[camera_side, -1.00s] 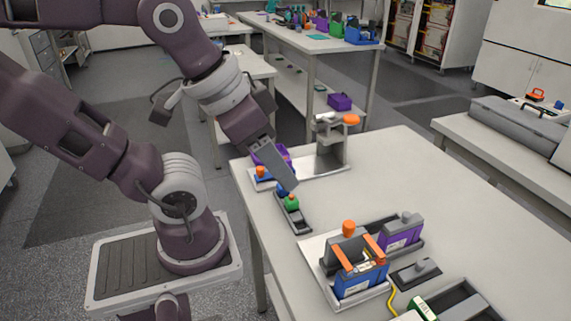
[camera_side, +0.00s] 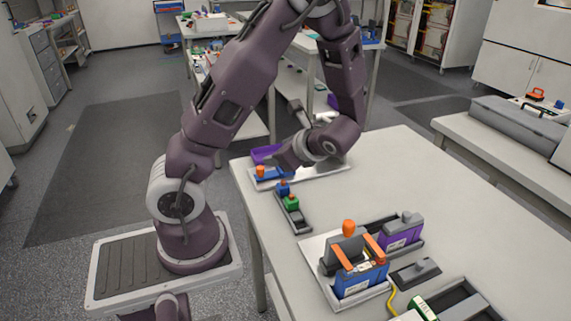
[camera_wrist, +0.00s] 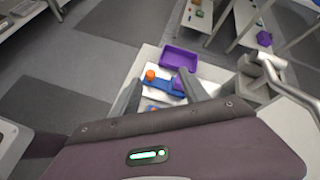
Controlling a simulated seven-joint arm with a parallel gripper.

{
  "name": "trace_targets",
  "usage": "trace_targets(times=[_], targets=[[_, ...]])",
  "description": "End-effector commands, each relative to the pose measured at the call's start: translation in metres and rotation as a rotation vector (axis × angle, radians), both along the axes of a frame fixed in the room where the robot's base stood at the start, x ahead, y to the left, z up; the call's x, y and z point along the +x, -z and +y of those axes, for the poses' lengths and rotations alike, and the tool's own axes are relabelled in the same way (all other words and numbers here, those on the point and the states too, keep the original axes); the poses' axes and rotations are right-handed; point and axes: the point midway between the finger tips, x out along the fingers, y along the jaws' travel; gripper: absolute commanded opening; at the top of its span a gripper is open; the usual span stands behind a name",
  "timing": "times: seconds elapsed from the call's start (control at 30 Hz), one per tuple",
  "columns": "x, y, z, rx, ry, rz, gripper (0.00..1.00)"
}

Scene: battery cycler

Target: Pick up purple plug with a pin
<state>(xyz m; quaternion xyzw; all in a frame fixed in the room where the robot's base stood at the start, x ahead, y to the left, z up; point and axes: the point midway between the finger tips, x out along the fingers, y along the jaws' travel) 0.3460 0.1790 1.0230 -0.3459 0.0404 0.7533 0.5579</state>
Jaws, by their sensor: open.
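In the wrist view, a small purple piece (camera_wrist: 179,82), which looks like the purple plug, sits at the right end of a blue block (camera_wrist: 158,83) with an orange knob (camera_wrist: 150,75). Its pin is too small to make out. My gripper (camera_wrist: 161,80) is open, its two fingers reaching toward the blue block from either side in the picture, the right one close to the purple piece. Nothing is seen held. In the side view, my wrist covers most of this spot; the blue block shows at its left (camera_side: 272,174), and the purple piece is hidden.
An open purple tray (camera_wrist: 179,57) lies just beyond the blue block. A grey stand (camera_wrist: 262,72) is to the right. A dark rack (camera_side: 300,220) holds a blue plug (camera_side: 283,187) and a green plug (camera_side: 291,203). A blue battery unit (camera_side: 360,281) stands nearer.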

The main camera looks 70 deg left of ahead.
Motion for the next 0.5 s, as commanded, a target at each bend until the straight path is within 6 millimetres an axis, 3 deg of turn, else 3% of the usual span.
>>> trace_targets(times=[0.1,0.2,0.5], targets=[[0.025,0.037,0.030,0.118,0.212,0.237,0.53],[0.037,0.055,0.041,0.161,0.315,0.335,0.53],[0.042,0.075,0.069,0.178,0.360,0.379,0.53]])
